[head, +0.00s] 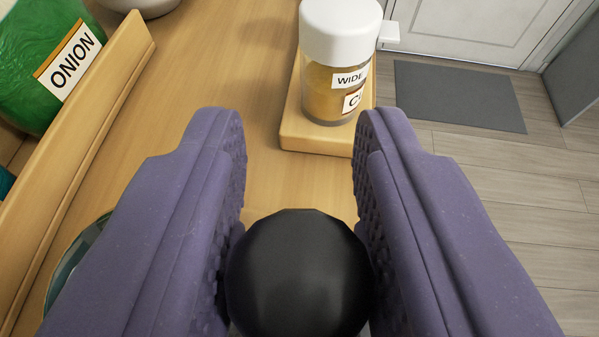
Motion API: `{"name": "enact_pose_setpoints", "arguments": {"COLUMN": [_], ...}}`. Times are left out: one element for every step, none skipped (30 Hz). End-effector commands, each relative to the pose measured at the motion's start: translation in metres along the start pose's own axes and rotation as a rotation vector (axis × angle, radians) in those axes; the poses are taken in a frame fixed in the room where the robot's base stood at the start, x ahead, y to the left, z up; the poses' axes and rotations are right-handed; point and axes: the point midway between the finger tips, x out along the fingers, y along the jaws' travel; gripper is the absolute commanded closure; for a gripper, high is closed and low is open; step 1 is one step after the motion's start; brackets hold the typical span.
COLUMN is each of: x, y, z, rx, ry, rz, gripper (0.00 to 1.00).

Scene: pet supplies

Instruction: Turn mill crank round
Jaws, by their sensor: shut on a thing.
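My gripper (300,160), with two purple padded fingers, fills the lower half of the head view. Between its fingers is a round black knob (300,272), with both pads against its sides. The knob looks like the handle of the mill crank. The crank arm and the mill body are hidden below the knob and the fingers.
A white-lidded jar (340,35) with labels stands on a small wooden board (293,131) ahead. A green item labelled ONION (35,70) lies behind a wooden rail (100,105) at left. A glass rim shows beside the left finger. The floor with a grey mat (457,97) is at right.

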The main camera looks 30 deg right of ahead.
Motion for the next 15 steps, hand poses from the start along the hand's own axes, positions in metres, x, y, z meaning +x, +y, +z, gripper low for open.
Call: {"name": "enact_pose_setpoints", "arguments": {"x": [0.0,0.0001,0.0001,0.0002,0.0002,0.0002,0.0003,0.0003,0.0003,0.0003,0.0003,0.0003,0.0003,0.0003,0.0003], "y": [-0.0003,-0.0003,-0.0003,-0.0003,-0.0003,-0.0003,-0.0003,-0.0003,-0.0003,-0.0002,-0.0003,-0.0002,-0.0002,-0.0002,-0.0002], "z": [-0.0007,-0.0006,-0.0005,-0.0005,-0.0004,-0.0005,-0.0005,-0.0005,-0.0006,-0.0006,-0.0006,-0.0006,-0.0006,-0.0006,-0.0005], "rx": [0.002,0.002,0.002,0.002,0.002,0.002,0.002,0.002,0.002,0.002,0.002,0.002,0.002,0.002,0.002], "ry": [0.002,0.002,0.002,0.002,0.002,0.002,0.002,0.002,0.002,0.002,0.002,0.002,0.002,0.002,0.001], "rz": [0.001,0.001,0.002,0.002,0.001,0.001,0.001,0.001,0.001,0.001,0.001,0.001,0.001,0.001,0.001], "gripper": [1.0,1.0,1.0,1.0,1.0,1.0,1.0,1.0,1.0,1.0,0.59,0.49,0.44,0.44,0.44]}}
